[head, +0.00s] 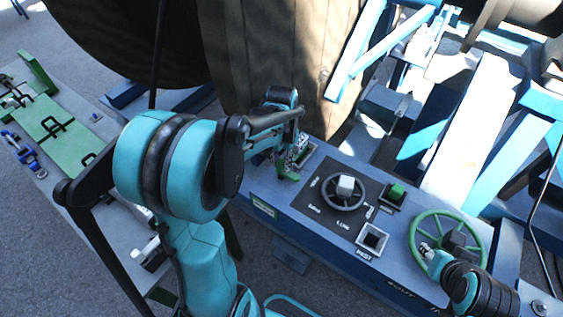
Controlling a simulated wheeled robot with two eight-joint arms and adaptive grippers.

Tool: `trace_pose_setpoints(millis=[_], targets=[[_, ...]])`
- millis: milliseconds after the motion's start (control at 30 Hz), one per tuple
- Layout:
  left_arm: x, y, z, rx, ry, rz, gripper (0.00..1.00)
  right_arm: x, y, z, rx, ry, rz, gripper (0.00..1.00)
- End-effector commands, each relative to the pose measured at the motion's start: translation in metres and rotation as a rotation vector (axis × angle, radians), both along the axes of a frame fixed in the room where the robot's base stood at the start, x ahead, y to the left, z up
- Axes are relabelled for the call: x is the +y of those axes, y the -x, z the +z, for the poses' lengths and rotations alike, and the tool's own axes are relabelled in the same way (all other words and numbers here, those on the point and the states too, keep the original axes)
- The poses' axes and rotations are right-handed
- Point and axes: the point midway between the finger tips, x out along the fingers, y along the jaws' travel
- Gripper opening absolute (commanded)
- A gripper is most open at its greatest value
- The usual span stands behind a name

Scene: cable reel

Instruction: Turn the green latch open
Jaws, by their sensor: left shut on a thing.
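The green latch (287,174) is at the left end of the blue control panel, partly hidden by my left gripper. My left gripper (292,160) reaches down over it and is shut on it, though the fingers show small and partly covered. My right gripper (428,252) is at the rim of the green handwheel (483,238) at the panel's right. Its fingers are too small and covered to tell whether they are open or shut.
A large wooden reel (250,60) stands behind. Blue frame beams rise at the right. A bench with green plates (55,125) is at the left.

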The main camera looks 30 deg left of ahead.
Motion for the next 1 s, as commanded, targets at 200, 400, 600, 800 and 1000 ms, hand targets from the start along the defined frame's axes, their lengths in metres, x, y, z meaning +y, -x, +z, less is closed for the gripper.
trace_pose_setpoints(millis=[200, 400, 600, 800, 1000], targets=[[0.0004, -0.0008, 0.0006, -0.002, -0.001, -0.038, 0.00, 0.0000, 0.0000, -0.0009, 0.000, 0.000, 0.000, 0.40], [0.0004, -0.0008, 0.0007, -0.002, -0.001, -0.044, 0.00, 0.0000, 0.0000, -0.0009, 0.000, 0.000, 0.000, 0.40], [0.0004, -0.0008, 0.0008, -0.002, -0.001, -0.044, 0.00, 0.0000, 0.0000, -0.0009, 0.000, 0.000, 0.000, 0.40], [0.0003, -0.0005, 0.0005, -0.001, -0.001, -0.043, 0.45, 0.0000, -0.0001, -0.0009, 0.000, 0.000, 0.000, 0.40], [0.0002, -0.0003, 0.0009, -0.001, 0.000, -0.043, 0.45, 0.0000, 0.0000, -0.0010, 0.000, 0.000, 0.000, 0.40]])
